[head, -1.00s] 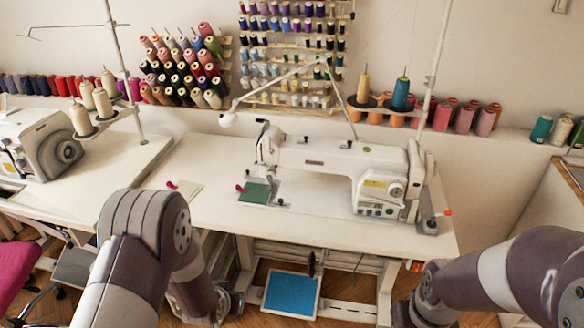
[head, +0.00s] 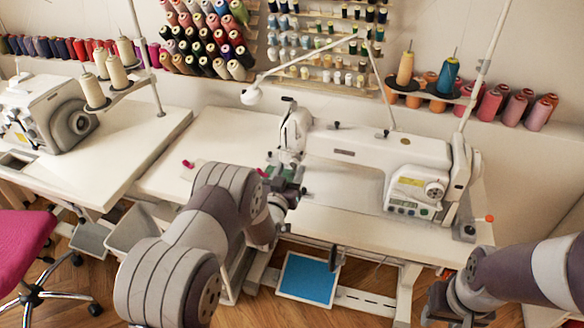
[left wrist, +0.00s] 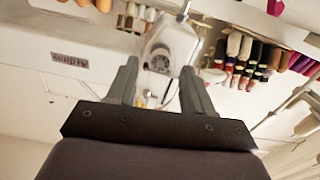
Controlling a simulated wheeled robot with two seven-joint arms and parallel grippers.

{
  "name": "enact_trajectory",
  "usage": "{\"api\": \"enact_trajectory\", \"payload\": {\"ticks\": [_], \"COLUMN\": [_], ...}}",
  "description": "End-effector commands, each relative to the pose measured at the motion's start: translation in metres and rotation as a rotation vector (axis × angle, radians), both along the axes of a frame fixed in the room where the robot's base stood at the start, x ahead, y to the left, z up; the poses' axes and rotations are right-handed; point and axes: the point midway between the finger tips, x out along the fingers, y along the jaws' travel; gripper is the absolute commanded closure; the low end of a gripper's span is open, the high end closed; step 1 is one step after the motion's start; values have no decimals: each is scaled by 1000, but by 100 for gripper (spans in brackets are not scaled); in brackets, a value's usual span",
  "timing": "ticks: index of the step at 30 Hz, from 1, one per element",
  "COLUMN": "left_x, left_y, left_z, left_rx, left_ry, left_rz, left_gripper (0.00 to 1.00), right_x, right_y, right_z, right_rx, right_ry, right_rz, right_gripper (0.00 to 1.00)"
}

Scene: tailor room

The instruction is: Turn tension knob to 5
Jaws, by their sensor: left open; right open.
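The white sewing machine (head: 375,165) stands on the middle table. Its round tension knob (left wrist: 160,58) shows in the left wrist view, on the machine's needle end, between and beyond my left fingers. I cannot read its number. My left gripper (head: 292,178) is in front of the needle end in the head view and hides the knob there. In the left wrist view its two fingers (left wrist: 157,85) are apart with nothing between them; contact with the knob cannot be told. My right gripper (head: 445,308) is low at the bottom edge, partly cut off, open, away from the machine.
A second machine (head: 45,115) is on the left table. A pink chair (head: 22,235) stands at lower left. The table left of the machine is mostly clear.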

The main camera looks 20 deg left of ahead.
Motion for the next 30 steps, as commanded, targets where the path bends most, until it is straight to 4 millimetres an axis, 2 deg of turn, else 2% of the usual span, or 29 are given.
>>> {"api": "enact_trajectory", "payload": {"ticks": [5, 13, 15, 18, 30], "left_x": [20, 22, 22, 22, 22], "left_y": [-1, -1, -1, -1, -1], "left_z": [0, 0, 0, 0, -1], "left_rx": [0, 0, 0, 0, 60], "left_ry": [0, 2, 2, 2, -1], "left_rz": [0, 0, 0, 0, 0], "left_gripper": [49, 49, 72, 100, 100], "right_x": [0, 0, 0, 0, 0], "right_y": [0, 0, 0, 0, 0], "right_z": [0, 0, 0, 0, -5], "right_rx": [0, 0, 0, 0, 0], "right_ry": [0, 0, 0, 0, 0], "right_rz": [0, 0, 0, 0, 0], "right_gripper": [57, 57, 57, 57, 57]}}
